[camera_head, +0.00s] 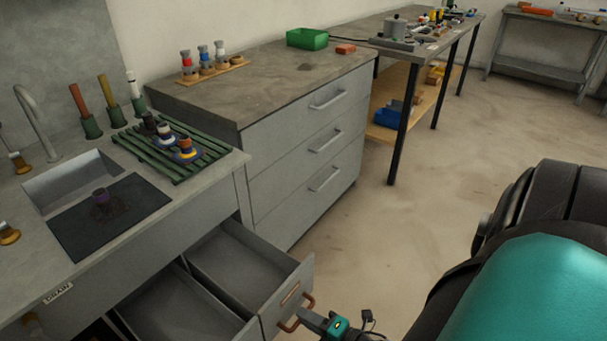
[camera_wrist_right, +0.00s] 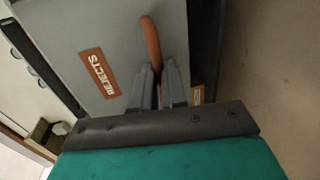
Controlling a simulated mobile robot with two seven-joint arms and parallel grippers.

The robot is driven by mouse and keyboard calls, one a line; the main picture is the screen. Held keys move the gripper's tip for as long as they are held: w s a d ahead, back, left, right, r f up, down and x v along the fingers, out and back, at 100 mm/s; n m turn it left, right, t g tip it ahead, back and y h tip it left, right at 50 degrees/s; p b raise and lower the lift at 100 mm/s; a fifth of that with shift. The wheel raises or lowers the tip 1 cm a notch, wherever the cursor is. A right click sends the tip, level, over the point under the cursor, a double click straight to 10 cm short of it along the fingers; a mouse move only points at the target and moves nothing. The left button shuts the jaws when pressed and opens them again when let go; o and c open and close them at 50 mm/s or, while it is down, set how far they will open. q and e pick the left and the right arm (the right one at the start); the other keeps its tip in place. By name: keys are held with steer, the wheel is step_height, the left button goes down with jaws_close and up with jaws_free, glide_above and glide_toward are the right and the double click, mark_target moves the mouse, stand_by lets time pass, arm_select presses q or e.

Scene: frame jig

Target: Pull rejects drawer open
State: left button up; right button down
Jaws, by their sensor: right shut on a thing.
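The rejects drawer (camera_head: 240,263) is pulled out below the sink counter at the bottom of the head view, and its inside looks empty. Its front carries a brown REJECTS label (camera_wrist_right: 100,73) in the right wrist view. A copper-brown handle (camera_wrist_right: 151,45) stands out from that front. My right gripper (camera_head: 306,317) is shut on this handle; its grey fingers (camera_wrist_right: 159,82) are on either side of it in the wrist view. My left gripper is not in view.
A second open compartment (camera_head: 178,308) is left of the drawer. The grey three-drawer cabinet (camera_head: 305,150) stands beyond it, shut. The sink counter (camera_head: 205,200) is above the drawer. Clear floor (camera_head: 410,220) lies to the right.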

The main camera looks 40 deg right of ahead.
steer(key=shift+d, duration=0.1)
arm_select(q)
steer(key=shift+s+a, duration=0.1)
arm_select(e)
steer(key=c, duration=1.2)
jaws_free()
arm_select(q)
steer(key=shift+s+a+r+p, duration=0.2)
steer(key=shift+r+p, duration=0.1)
steer(key=shift+p, duration=0.5)
arm_select(e)
steer(key=v, duration=1.3)
steer(key=shift+w, duration=0.1)
